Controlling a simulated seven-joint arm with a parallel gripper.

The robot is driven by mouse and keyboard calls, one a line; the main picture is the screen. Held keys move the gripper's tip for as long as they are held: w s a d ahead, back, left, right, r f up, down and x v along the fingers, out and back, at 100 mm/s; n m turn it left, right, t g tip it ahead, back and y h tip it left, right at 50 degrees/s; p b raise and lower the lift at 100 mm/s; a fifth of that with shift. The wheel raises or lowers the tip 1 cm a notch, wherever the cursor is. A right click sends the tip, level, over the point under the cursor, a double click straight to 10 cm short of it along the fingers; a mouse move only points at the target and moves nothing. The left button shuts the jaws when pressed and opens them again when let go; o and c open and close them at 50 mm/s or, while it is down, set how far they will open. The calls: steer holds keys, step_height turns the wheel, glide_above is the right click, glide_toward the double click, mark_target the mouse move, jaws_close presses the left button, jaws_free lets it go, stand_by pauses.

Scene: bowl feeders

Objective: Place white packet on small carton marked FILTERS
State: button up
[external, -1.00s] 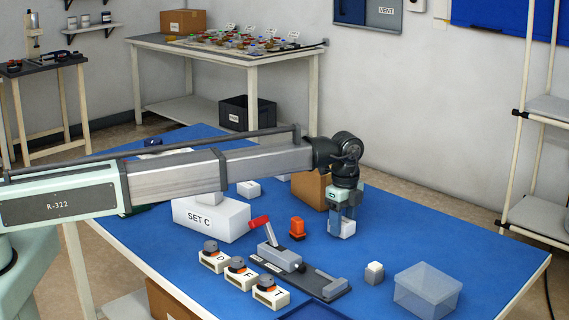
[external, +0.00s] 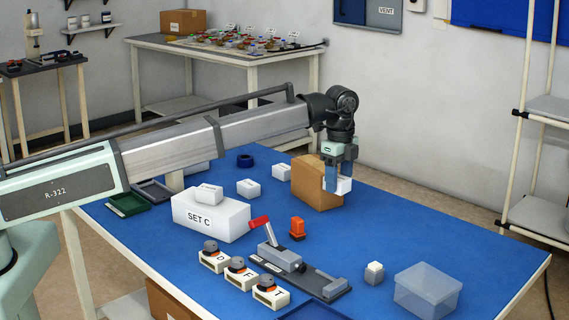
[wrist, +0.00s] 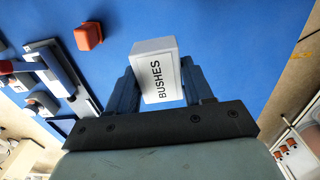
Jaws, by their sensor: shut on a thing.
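My gripper (external: 340,182) is shut on a white packet (external: 344,187), held raised in front of the right side of a brown carton (external: 312,190). In the wrist view the packet (wrist: 154,71) sits between the two fingers of my gripper (wrist: 158,82) and reads BUSHES. Small white boxes stand on the blue table, one left of the brown carton (external: 281,172) and one further left (external: 248,187). Another white box (external: 208,194) lies on the large white SET C box (external: 210,220). I can read no FILTERS mark in either view.
An orange block (external: 297,228), a red-handled clamp fixture (external: 280,258) and several labelled knob blocks (external: 238,272) stand nearer. The table (external: 400,235) is clear between the carton and bin.

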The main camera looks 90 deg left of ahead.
steer(key=shift+n, duration=0.8)
steer(key=s+a+r, duration=0.1)
steer(key=a+r, duration=0.1)
steer(key=a, duration=0.2)
steer(key=s+a+r, duration=0.1)
steer(key=a+r, duration=0.1)
steer(key=a, duration=0.2)
steer(key=s+a+r, duration=0.1)
steer(key=a+r, duration=0.1)
steer(key=a, duration=0.2)
steer(key=shift+s+a+r, duration=0.2)
steer(key=shift+s+a, duration=0.05)
steer(key=shift+s, duration=0.1)
step_height(320, 180, up, 4)
steer(key=r, duration=0.1)
glide_above(319, 164)
steer(key=shift+d+f+m, duration=0.1)
steer(key=shift+f+m, duration=0.4)
steer(key=shift+f, duration=2.2)
steer(key=shift+f+m, duration=0.5)
steer(key=shift+f, duration=2.15)
steer(key=shift+s+f, duration=0.1)
steer(key=shift+f, duration=0.05)
steer(key=o, duration=1.2)
step_height(319, 164, up, 12)
steer(key=shift+r, duration=0.15)
